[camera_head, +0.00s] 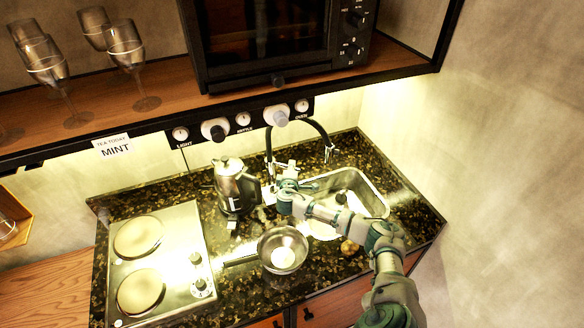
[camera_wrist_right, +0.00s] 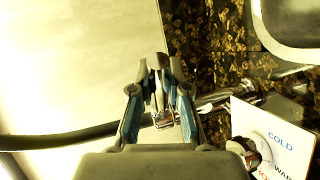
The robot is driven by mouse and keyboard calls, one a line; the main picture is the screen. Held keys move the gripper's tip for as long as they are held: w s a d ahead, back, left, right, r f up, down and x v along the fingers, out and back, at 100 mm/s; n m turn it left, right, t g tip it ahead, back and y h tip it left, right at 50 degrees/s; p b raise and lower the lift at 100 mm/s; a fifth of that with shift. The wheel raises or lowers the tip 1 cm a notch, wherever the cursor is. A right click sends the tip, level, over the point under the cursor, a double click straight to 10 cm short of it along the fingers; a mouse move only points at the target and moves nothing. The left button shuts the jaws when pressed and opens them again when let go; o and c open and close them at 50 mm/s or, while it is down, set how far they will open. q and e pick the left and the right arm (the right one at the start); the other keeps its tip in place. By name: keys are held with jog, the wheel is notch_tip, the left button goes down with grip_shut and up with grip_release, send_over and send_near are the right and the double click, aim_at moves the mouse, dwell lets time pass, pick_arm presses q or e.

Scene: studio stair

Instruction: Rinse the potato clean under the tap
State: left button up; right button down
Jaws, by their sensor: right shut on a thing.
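The potato (camera_head: 349,247) looks brown and lies on the counter at the sink's front edge, beside my right arm. The sink (camera_head: 375,200) is a steel basin at the back right; its rim also shows in the right wrist view (camera_wrist_right: 262,35). The tap (camera_head: 268,145) has a tall black arched hose behind my gripper. My right gripper (camera_head: 287,190) is at the tap's base. In the right wrist view, its fingers (camera_wrist_right: 160,98) are shut on a shiny metal part, seemingly the tap lever (camera_wrist_right: 163,119). I cannot tell whether water runs. My left gripper is out of view.
A steel kettle (camera_head: 231,188) stands just left of my gripper. A pan (camera_head: 283,249) is in front, left of the potato. A hob (camera_head: 160,260) is at left. A COLD/WARM card (camera_wrist_right: 275,140) stands by the tap. An oven shelf (camera_head: 150,97) overhangs the back.

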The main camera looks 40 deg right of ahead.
jog(key=shift+s+a+f+m+g+h, duration=0.1)
jog(key=shift+s+a+m+g+h, duration=0.05)
jog(key=shift+a+m+g+h, duration=0.25)
jog(key=shift+s+a+f+m+g+h, duration=0.1)
jog(key=shift+s+a+m+g+h, duration=0.05)
jog(key=shift+a+m+g+h, duration=0.2)
jog(key=c, duration=1.1)
grip_release()
jog(key=shift+w+a, duration=0.1)
jog(key=v, duration=1.2)
